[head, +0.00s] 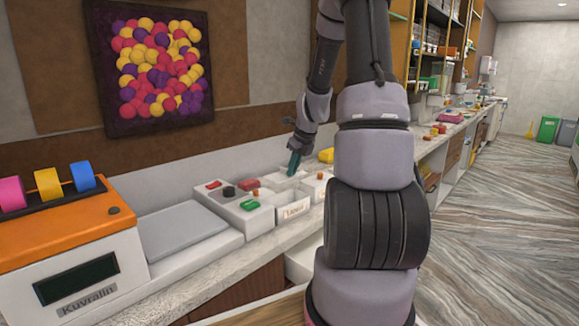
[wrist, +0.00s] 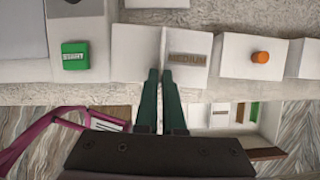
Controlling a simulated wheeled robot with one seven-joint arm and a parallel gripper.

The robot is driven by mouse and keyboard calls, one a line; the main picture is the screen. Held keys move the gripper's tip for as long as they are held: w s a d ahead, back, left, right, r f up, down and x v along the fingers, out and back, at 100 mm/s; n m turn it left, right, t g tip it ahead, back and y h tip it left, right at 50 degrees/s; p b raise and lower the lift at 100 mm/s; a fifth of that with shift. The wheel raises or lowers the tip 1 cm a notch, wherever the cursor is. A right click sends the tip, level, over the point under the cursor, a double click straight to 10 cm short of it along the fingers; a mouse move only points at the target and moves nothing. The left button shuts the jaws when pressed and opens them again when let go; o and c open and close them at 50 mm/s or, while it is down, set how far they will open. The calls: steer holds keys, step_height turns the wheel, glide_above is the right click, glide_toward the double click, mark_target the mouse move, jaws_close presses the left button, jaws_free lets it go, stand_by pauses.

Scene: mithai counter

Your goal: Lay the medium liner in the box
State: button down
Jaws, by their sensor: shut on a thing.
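A bin labelled LARGE (head: 294,211) is nearer in the head view. I cannot pick out the box for the liner.
An orange and white machine (head: 75,255) and a grey-topped scale (head: 183,235) stand to the left. A white block with a green button (head: 250,205) sits beside the bins. Below the counter edge is an open white drawer (head: 300,264).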

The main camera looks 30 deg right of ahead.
step_height(320, 180, down, 7)
steer(key=shift+f, duration=0.2)
stand_by(0.4)
steer(key=shift+f, duration=0.1)
stand_by(0.8)
steer(key=shift+f, duration=0.25)
stand_by(0.3)
steer(key=shift+f, duration=1)
steer(key=shift+f, duration=1.1)
steer(key=c, duration=0.9)
jaws_free()
steer(key=shift+s, duration=0.1)
steer(key=shift+c, duration=0.2)
